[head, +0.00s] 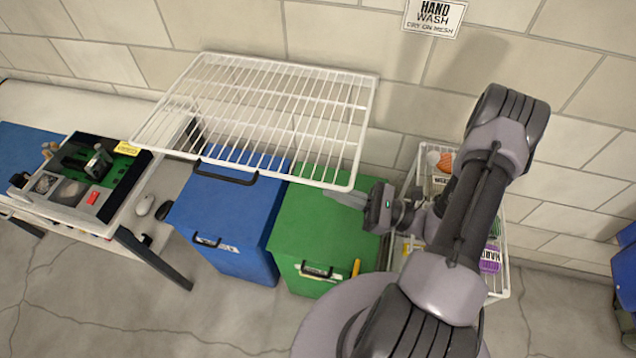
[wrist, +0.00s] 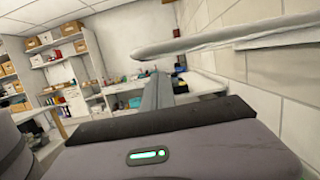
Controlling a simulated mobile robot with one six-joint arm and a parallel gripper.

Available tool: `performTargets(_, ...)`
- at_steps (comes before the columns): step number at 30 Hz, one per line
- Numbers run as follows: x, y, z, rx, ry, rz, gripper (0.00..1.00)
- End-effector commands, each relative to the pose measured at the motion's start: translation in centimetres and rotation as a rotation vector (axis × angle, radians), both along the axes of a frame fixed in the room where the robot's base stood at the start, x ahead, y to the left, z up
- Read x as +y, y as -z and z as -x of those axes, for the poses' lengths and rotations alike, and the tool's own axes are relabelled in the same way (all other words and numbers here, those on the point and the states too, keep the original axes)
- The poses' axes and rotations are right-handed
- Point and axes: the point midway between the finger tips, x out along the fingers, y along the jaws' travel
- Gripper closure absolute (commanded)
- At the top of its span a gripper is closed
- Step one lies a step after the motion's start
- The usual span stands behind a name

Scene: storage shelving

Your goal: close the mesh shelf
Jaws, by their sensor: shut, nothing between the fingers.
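The mesh shelf (head: 285,108) is a white wire rack that sticks out from the block wall above the bins. My gripper (head: 343,197) is in the head view at the shelf's front right corner, its fingers pointing left. The fingers look shut and empty. In the wrist view my gripper (wrist: 156,92) extends forward, and the white rim of the mesh shelf (wrist: 235,35) passes above and to the right of the fingers. The fingers appear lower than the rim; I cannot tell whether they touch it.
A blue bin (head: 225,225) and a green bin (head: 322,225) with handles stand under the shelf. A white wire basket (head: 500,270) with several items is right, partly behind my arm. A table (head: 150,205) with a tray is left. A sign (head: 435,15) hangs above.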

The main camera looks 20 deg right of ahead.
Motion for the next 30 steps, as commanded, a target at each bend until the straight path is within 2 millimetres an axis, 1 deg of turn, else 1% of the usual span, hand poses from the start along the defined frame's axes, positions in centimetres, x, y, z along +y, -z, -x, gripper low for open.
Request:
performTargets(1, 0.9, -0.1, -0.6, 0.0, -0.006, 0.0, 1.0)
performTargets(6, 3.6, -1.0, -2.6, 0.001, -0.007, -0.001, 1.0)
performTargets(12, 5.4, -1.6, -4.1, 0.001, -0.004, -0.001, 1.0)
performTargets(16, 5.8, -1.8, -4.4, 0.0, -0.002, 0.0, 1.0)
performTargets(25, 5.8, -1.9, -4.4, 0.001, -0.002, -0.001, 1.0)
performTargets(28, 5.8, -2.4, -4.4, 0.008, -0.002, -0.006, 1.0)
performTargets(30, 5.8, -3.1, -4.4, 0.019, -0.002, -0.015, 1.0)
